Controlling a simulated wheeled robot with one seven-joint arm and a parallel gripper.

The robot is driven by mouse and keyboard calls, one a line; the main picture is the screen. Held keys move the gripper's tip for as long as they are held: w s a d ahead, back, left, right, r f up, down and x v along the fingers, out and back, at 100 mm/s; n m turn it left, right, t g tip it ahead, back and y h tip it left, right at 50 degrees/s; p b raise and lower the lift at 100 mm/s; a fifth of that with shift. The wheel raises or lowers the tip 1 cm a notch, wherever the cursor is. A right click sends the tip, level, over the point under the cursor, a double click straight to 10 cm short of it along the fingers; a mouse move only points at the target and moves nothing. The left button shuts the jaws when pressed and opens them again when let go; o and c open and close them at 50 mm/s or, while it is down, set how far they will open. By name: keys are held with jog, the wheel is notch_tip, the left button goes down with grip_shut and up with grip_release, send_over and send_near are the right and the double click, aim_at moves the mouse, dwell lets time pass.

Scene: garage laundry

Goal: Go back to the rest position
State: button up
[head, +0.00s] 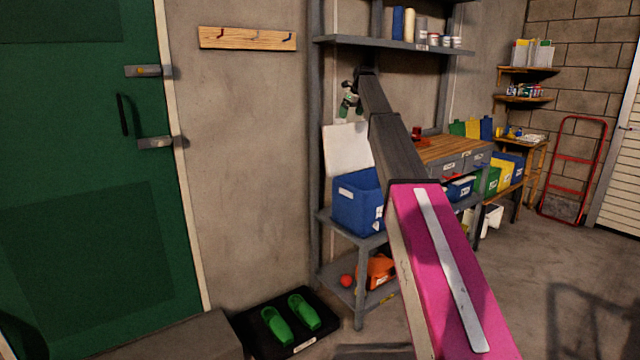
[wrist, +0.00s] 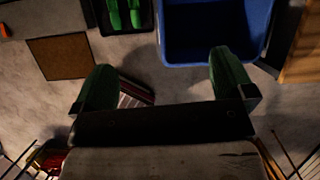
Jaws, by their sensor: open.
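My gripper (head: 349,100) is raised at the end of my outstretched arm, in front of the grey shelf unit in the head view. In the wrist view its two green fingers (wrist: 164,88) stand wide apart. Nothing is held between them. A striped object (wrist: 135,95) shows below, beside the left finger, apparently on the floor; I cannot tell what it is.
A blue bin (head: 357,203) stands on the grey shelf unit (head: 317,150). Green shoes (head: 291,318) lie on a black tray by the green door (head: 80,180). A workbench (head: 455,148) and a red hand truck (head: 575,170) stand to the right. The right-hand floor is open.

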jog(key=s+d+f+n+g, duration=0.1)
jog(key=s+f+n, duration=0.3)
jog(key=s+f, duration=0.65)
jog(key=s+d+f+n+h, duration=0.1)
jog(key=s+f+n, duration=0.5)
jog(key=f, duration=0.8)
jog(key=s+d+f+n+g, duration=0.1)
jog(key=s+f+n, duration=0.2)
jog(key=s+f, duration=0.8)
jog(key=s+d+f+n, duration=0.1)
jog(key=s+f+n, duration=0.6)
jog(key=s, duration=0.9)
jog(key=s+d+f+n+g+h, duration=0.1)
jog(key=s+f+n, duration=0.6)
jog(key=s+f, duration=0.6)
jog(key=s, duration=0.3)
jog(key=shift+f+n+g+h, duration=0.3)
jog(key=shift+f, duration=0.05)
jog(key=shift+s, duration=0.1)
